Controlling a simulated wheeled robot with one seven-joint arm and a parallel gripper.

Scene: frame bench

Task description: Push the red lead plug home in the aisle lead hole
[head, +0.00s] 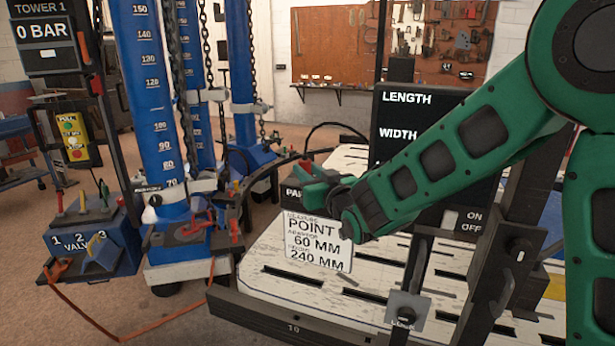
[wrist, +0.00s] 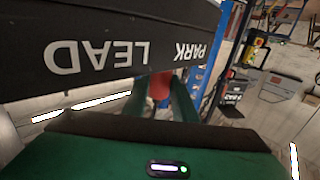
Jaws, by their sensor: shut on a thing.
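My gripper (head: 318,180) is at the left end of my green arm, above the slotted bench. It is shut on the red lead plug (head: 307,167), of which only a small part shows. In the wrist view the red plug (wrist: 160,86) shows between my two green fingers (wrist: 165,100), partly hidden by the dark board lettered PARK LEAD (wrist: 120,50). A black lead (head: 270,162) curves from near the gripper toward the blue tower. I cannot make out the aisle lead hole in either view, nor whether the plug touches anything.
A white card (head: 315,243) reading 60 MM and 240 MM stands below my gripper. A black LENGTH and WIDTH panel (head: 420,115) rises behind my arm. Blue towers (head: 150,90) with chains and a valve box (head: 92,240) stand left. Bare slotted bench top (head: 265,255) lies in front.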

